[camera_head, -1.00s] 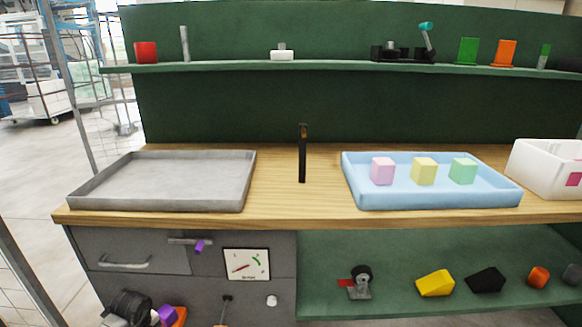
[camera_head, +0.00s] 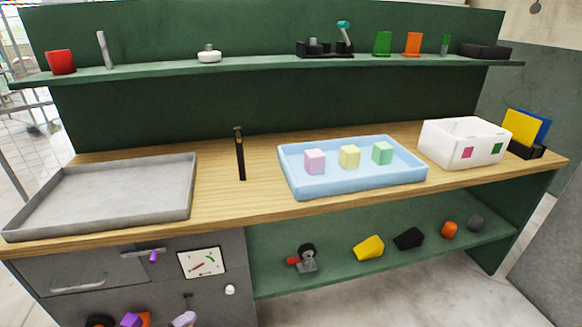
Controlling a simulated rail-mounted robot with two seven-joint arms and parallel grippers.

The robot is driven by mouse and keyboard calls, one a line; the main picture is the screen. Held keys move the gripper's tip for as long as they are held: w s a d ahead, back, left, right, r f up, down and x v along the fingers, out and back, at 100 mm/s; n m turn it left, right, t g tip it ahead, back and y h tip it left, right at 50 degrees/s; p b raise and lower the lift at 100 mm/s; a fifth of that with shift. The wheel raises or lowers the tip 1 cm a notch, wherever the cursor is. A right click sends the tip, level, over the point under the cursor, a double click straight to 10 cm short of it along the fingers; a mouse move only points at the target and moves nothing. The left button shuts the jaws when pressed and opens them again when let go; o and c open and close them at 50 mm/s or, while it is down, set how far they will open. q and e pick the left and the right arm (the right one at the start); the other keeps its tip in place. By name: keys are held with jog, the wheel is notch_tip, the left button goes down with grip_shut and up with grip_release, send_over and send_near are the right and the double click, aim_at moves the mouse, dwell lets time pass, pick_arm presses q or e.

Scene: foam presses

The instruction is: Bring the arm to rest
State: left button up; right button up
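Neither of my arms and neither of my grippers shows in the head view. The wooden bench top (camera_head: 225,205) is in front of me. A grey tray (camera_head: 60,185) lies on its left part. A light blue tray (camera_head: 350,187) lies right of the middle and holds a pink cube (camera_head: 314,161), a yellow cube (camera_head: 349,157) and a green cube (camera_head: 382,153).
A white bin (camera_head: 440,148) with coloured squares stands at the right, beside a black holder (camera_head: 526,150) with yellow and blue sheets. A green shelf (camera_head: 250,71) carries small items above. A lower shelf (camera_head: 330,262) holds several foam pieces.

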pick_arm(q)
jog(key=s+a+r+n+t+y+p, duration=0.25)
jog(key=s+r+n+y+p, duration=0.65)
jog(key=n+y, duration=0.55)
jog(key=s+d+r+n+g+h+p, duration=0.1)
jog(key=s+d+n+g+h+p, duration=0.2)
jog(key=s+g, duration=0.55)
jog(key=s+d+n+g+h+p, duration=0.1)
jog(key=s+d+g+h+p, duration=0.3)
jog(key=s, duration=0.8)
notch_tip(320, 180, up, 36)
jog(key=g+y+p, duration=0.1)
jog(key=p, duration=3.6)
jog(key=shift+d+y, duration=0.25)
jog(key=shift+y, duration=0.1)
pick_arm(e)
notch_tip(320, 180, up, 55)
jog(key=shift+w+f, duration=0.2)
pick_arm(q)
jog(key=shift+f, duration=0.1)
